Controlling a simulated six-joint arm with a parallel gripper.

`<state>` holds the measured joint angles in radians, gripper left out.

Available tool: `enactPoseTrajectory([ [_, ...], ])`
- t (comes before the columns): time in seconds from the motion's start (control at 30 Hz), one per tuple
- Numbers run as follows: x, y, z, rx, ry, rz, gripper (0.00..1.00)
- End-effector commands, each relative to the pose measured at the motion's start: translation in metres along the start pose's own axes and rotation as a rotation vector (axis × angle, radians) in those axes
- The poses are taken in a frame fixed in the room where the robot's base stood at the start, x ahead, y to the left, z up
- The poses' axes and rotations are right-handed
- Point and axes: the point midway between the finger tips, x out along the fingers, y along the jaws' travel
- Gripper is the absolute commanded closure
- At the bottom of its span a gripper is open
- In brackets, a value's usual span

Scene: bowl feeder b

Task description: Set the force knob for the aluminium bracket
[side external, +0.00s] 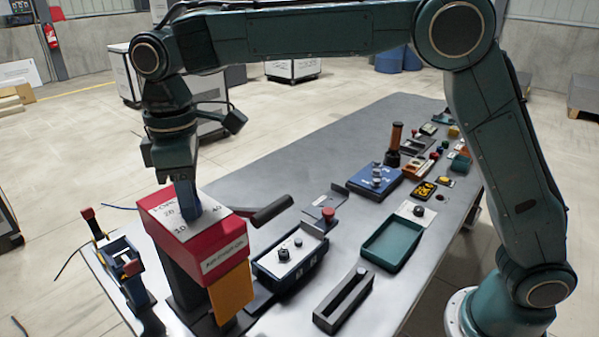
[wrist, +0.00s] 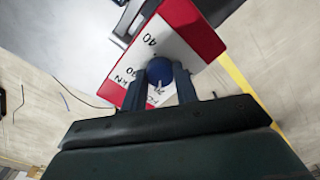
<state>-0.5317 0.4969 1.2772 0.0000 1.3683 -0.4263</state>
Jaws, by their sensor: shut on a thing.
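The force knob (wrist: 160,72) is a blue round knob with a pale pointer line on the white dial plate of a red press head. In the side view the red press head (side external: 222,243) stands at the near left of the table, with numbers such as 10, 20 and 40 on its dial plate. My gripper (wrist: 173,85) is shut on the knob from above, one finger on each side. In the side view my gripper (side external: 197,205) hides most of the knob. The pointer's exact reading is too small to tell. I cannot make out an aluminium bracket.
A blue-and-white control box (side external: 290,252) with knobs stands right of the press. A dark lever (side external: 268,211) sticks out behind it. A green tray (side external: 391,243) and a grey slotted block (side external: 343,300) lie farther right.

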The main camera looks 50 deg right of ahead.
Motion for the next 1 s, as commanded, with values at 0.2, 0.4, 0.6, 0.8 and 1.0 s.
enactPoseTrajectory([
  [0.2, -0.002, 0.0, -0.001, -0.001, 0.004, 0.002, 0.65],
  [0.4, -0.001, 0.0, 0.0, -0.002, 0.003, 0.001, 0.49],
  [0.6, -0.001, 0.0, 0.0, -0.002, 0.002, 0.001, 0.49],
  [0.8, -0.008, 0.0, -0.001, -0.002, 0.003, 0.001, 0.49],
  [1.0, -0.028, 0.0, -0.001, -0.002, 0.005, 0.002, 0.49],
])
